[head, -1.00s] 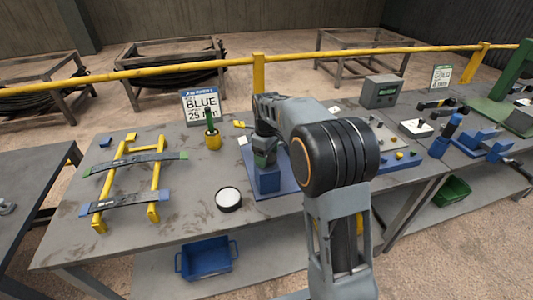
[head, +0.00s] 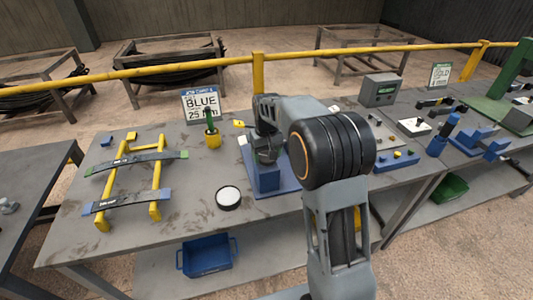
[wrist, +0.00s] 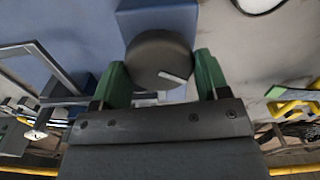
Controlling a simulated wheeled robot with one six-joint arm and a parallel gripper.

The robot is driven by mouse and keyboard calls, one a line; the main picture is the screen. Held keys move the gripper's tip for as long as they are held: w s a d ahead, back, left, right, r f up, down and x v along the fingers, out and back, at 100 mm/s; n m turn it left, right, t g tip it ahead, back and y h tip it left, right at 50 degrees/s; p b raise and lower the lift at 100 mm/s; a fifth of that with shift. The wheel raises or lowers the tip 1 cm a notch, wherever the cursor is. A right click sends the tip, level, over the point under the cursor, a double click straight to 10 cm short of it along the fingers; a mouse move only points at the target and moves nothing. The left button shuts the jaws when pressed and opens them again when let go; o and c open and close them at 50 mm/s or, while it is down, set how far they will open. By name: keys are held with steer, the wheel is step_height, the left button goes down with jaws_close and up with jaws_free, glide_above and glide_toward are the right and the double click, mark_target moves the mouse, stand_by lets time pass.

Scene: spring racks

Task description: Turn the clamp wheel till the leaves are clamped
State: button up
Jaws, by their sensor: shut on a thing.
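The clamp wheel (wrist: 158,60) is a dark round knob with a pale mark on its face, seen in the wrist view. My gripper (wrist: 160,78) has its two green fingers on either side of the wheel and is shut on it. The blue clamp block (wrist: 160,18) stands behind the wheel; it also shows in the head view (head: 268,180) on a blue base plate. In the head view my arm hides much of the clamp. I cannot see the leaves in the clamp. Two dark leaves (head: 138,163) with coloured ends lie across a yellow rack at the left.
A round white-topped pot (head: 228,198) stands left of the clamp. A yellow cup with a green-handled tool (head: 212,136) and a BLUE sign (head: 202,105) stand behind. A grey box (head: 379,90) is at the back right. A blue bin (head: 207,257) sits on the lower shelf.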

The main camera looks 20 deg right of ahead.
mark_target(267, 155)
stand_by(0.3)
steer(key=o, duration=0.9)
steer(key=shift+r, duration=0.15)
step_height(267, 155, up, 14)
steer(key=shift+f, duration=0.2)
steer(key=shift+d, duration=0.1)
